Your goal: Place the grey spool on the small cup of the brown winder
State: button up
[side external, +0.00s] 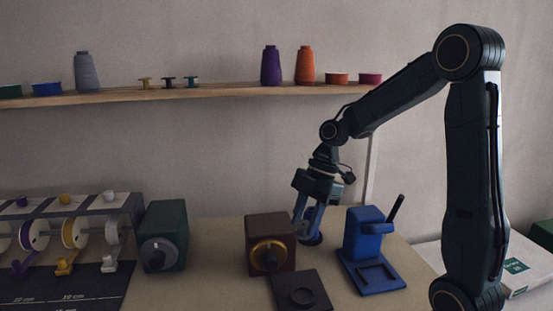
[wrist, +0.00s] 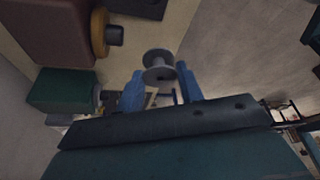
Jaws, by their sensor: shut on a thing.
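My gripper (side external: 307,226) is low over the table, just right of and behind the brown winder (side external: 272,240) in the side view. Its blue fingers also show in the wrist view (wrist: 159,78), shut on the grey spool (wrist: 158,60), whose pale flanges stick out past the fingertips. The spool is hard to make out in the side view. The brown winder is a block with a round brass-coloured cup (side external: 268,256) on its front. In the wrist view the winder (wrist: 48,28) is at the upper left, its cup (wrist: 108,34) apart from the spool.
A blue stand with a dark lever (side external: 372,236) is close on the right. A dark square plate with a round recess (side external: 299,291) lies in front. A green winder (side external: 165,236) and a spool rack (side external: 72,225) stand left. A shelf (side external: 200,93) holds cones and spools above.

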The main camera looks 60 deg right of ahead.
jog(key=shift+s+d+r, duration=0.1)
jog(key=shift+s+d, duration=0.2)
jog(key=shift+d, duration=0.1)
notch_tip(320, 180, down, 16)
jog(key=shift+f, duration=0.15)
dwell(0.5)
jog(key=shift+f, duration=0.1)
jog(key=shift+f, duration=1.8)
jog(key=shift+f, duration=0.1)
jog(key=o, duration=0.9)
jog(key=shift+o, duration=0.2)
jog(key=v, duration=1.2)
